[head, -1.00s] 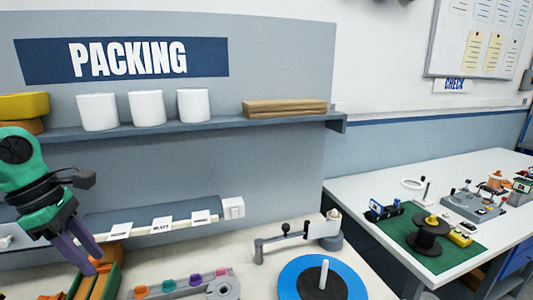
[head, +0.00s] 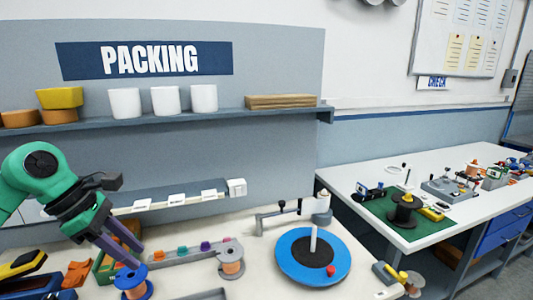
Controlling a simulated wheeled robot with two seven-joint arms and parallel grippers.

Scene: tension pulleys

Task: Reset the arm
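My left gripper (head: 130,252) comes in from the left on a green arm, its purple fingers pointing down and right. The fingers stand a little apart with nothing seen between them. They hang above the left part of the table, close to a blue spool (head: 132,284) in the picture; I cannot tell the height between them. A grey lever arm (head: 278,213) with a black knob stands at the back of the table, joined to a round base at its right. My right gripper is not in view.
A blue disc with an upright peg (head: 300,258) lies right of centre. A shelf with white cups (head: 165,100) runs behind. A second table (head: 440,180) stands right.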

